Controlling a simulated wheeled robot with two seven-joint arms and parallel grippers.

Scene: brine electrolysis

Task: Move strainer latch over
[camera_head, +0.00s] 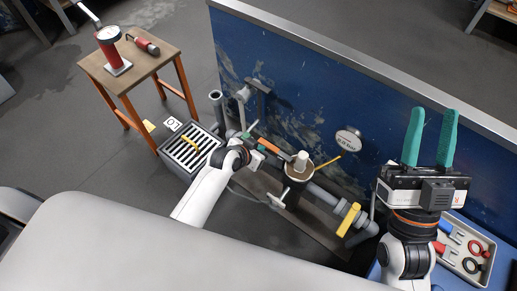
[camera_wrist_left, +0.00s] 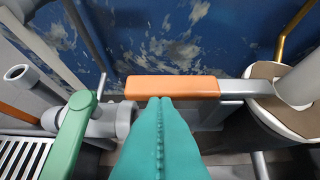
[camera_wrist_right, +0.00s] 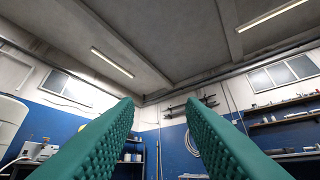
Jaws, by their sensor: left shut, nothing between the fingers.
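The strainer (camera_head: 298,173) is a grey upright body with a brown top and a pale central post. It also shows at the right of the left wrist view (camera_wrist_left: 265,72). Its latch looks to be the lever with an orange grip (camera_wrist_left: 172,88), which reaches left from the strainer top; the grip also shows in the head view (camera_head: 269,147). My left gripper (camera_wrist_left: 160,99) is shut and empty, its fingertips at the grip's near edge; I cannot tell whether they touch. My right gripper (camera_head: 432,112) is open and empty, pointing up at the right, away from the strainer.
A green lever (camera_wrist_left: 70,135) stands left of my left fingers on the pipework. A yellow handle (camera_head: 349,219) and a gauge (camera_head: 348,139) are right of the strainer. The blue wall (camera_head: 290,85) is close behind. A grated drain box (camera_head: 186,150) lies left.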

